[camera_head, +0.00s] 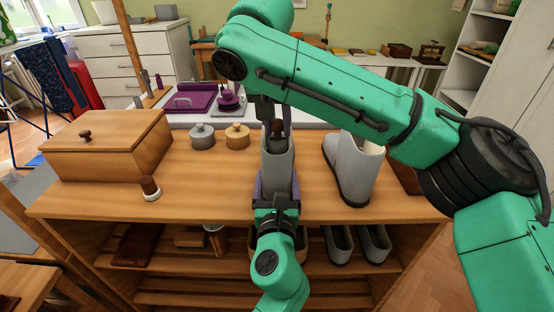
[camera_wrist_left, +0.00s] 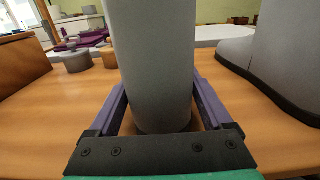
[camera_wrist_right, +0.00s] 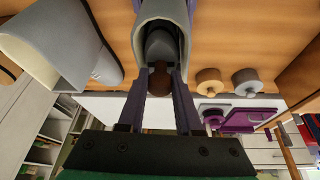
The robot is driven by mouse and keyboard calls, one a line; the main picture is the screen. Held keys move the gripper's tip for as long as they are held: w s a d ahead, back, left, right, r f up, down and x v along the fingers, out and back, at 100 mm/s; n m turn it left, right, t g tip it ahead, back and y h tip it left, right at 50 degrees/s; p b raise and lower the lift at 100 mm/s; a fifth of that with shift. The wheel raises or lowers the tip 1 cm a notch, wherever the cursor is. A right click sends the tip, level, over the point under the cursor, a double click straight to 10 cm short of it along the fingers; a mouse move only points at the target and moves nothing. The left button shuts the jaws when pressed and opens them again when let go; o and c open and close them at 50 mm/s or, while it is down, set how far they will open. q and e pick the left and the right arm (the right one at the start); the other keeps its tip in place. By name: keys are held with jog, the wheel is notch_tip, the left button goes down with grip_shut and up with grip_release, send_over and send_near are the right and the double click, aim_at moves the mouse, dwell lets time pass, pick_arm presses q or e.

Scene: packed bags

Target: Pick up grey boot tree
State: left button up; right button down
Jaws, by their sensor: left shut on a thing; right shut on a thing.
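A grey boot (camera_head: 278,160) stands upright at the middle of the wooden bench top. My left gripper (camera_wrist_left: 160,100) is shut on its shaft, with the purple fingers on either side. The grey boot tree (camera_wrist_right: 160,45) sits inside the boot's open top, and its brown knob (camera_wrist_right: 160,84) shows at the mouth. My right gripper (camera_wrist_right: 160,78) comes down from above and is shut on that knob. In the head view, the knob (camera_head: 277,128) shows just below the right gripper. The rest of the tree is hidden inside the boot.
A second grey boot (camera_head: 355,168) stands close on the right. A wooden box (camera_head: 100,150), a small brown-knobbed piece (camera_head: 150,188), a grey pot (camera_head: 202,137) and a tan pot (camera_head: 237,136) stand on the left. A purple tray (camera_head: 190,100) lies behind. Shoes (camera_head: 340,245) sit on the shelf below.

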pick_arm(q)
jog(key=shift+r, duration=0.25)
pick_arm(e)
jog(key=shift+a+f, duration=0.1)
jog(key=shift+f, duration=0.15)
pick_arm(q)
jog(key=shift+w+f, duration=0.1)
jog(key=shift+f, duration=0.1)
pick_arm(e)
notch_tip(320, 180, up, 10)
jog(key=shift+w+f, duration=0.1)
jog(key=shift+r, duration=0.2)
pick_arm(q)
jog(key=o, duration=1.2)
jog(key=shift+f, duration=0.1)
jog(key=shift+c, duration=0.2)
